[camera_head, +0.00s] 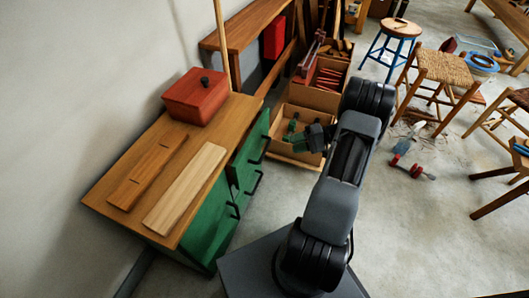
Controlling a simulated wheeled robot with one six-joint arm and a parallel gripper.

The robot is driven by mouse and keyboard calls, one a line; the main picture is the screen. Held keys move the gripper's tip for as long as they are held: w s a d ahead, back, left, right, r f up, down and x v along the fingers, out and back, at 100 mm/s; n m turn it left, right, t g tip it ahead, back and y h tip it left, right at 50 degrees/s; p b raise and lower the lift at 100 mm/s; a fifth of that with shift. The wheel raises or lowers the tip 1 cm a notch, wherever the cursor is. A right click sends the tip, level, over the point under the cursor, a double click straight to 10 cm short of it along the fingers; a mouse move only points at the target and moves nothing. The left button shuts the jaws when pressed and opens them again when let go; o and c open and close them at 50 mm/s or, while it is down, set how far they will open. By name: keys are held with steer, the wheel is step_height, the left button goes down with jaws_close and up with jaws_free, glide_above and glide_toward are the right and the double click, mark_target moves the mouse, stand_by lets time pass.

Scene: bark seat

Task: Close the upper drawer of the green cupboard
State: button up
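The green cupboard (210,222) stands against the left wall under a wooden top. Its green front faces right and carries several dark bar handles. At its far end, a green front with a dark handle (264,150) seems to stand out from the nearer front, as a drawer partly pulled out; how far is hard to tell. My gripper (297,140) is to the right of this front, apart from the handle, pointing left above a wooden box. Its fingers blend with green things behind them, so their opening is unclear. I see nothing held.
On the cupboard top are a red lidded box (196,95) and two boards, one pale (186,188). Wooden boxes (320,95) with tools stand behind my gripper. A blue-legged stool (400,28) and woven stools (440,66) stand right.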

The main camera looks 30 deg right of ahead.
mark_target(265, 149)
steer(key=shift+m+t+y, duration=0.3)
steer(key=shift+t, duration=0.5)
steer(key=b+x, duration=0.1)
steer(key=x, duration=0.3)
steer(key=f+b+x, duration=0.1)
steer(key=x, duration=0.3)
steer(key=f+b+x, duration=0.1)
steer(key=x, duration=0.3)
steer(key=shift+w+d+f, duration=0.15)
steer(key=shift+d, duration=0.05)
jaws_close()
